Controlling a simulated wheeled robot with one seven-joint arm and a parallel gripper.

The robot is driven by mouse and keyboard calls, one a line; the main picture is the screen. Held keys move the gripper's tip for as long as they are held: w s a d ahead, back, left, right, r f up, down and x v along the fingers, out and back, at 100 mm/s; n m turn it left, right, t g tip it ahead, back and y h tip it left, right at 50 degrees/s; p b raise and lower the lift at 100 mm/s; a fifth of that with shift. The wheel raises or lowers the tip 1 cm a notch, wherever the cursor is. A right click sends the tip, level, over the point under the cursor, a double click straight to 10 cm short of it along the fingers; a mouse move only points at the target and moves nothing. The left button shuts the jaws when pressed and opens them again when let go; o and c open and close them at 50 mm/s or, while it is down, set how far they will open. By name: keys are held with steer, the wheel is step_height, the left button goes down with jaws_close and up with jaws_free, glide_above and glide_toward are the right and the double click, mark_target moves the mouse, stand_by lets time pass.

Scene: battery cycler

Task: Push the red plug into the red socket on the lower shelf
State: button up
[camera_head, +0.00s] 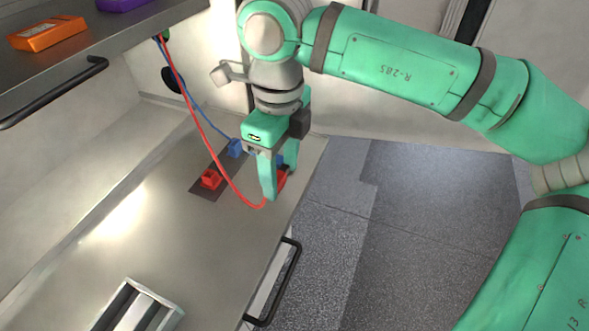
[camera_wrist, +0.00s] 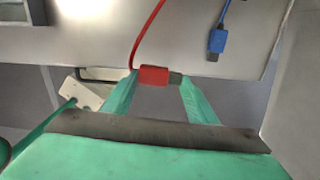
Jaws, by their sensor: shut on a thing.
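My gripper (camera_head: 280,180) is shut on the red plug (camera_head: 283,181), near the front edge of the lower shelf (camera_head: 190,245). In the wrist view, the red plug (camera_wrist: 153,75) sits crosswise between the fingertips, with its red cable running up and its grey end to the right. The red socket (camera_head: 210,179) stands on a dark plate on the lower shelf, to the left of my gripper and apart from the plug. The socket is not in the wrist view. My fingers partly hide the plug in the head view.
A blue socket (camera_head: 236,147) stands behind the red one. A blue plug (camera_wrist: 217,41) lies on the shelf near my gripper. Red and blue cables hang from the upper shelf (camera_head: 100,40). A metal tray (camera_head: 170,318) and a black handle (camera_head: 290,275) are nearer the front.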

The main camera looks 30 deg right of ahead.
steer(key=n, duration=0.1)
steer(key=w+f+n, duration=0.1)
steer(key=n, duration=0.1)
steer(key=shift+w+a, duration=0.3)
steer(key=shift+a, duration=0.05)
steer(key=w+n, duration=0.1)
steer(key=n, duration=0.1)
steer(key=f+n, duration=0.1)
steer(key=n, duration=0.1)
steer(key=w+a+f+n, duration=0.1)
steer(key=n, duration=0.1)
steer(key=shift+w+a+n, duration=0.1)
steer(key=shift+w+n, duration=0.2)
steer(key=shift+w, duration=0.05)
steer(key=n, duration=0.1)
steer(key=w+f+n, duration=0.1)
steer(key=n, duration=0.1)
steer(key=shift+w+a, duration=0.2)
steer(key=shift+a, duration=0.1)
steer(key=shift+f, duration=0.1)
steer(key=shift+f, duration=0.15)
steer(key=shift+f, duration=2.1)
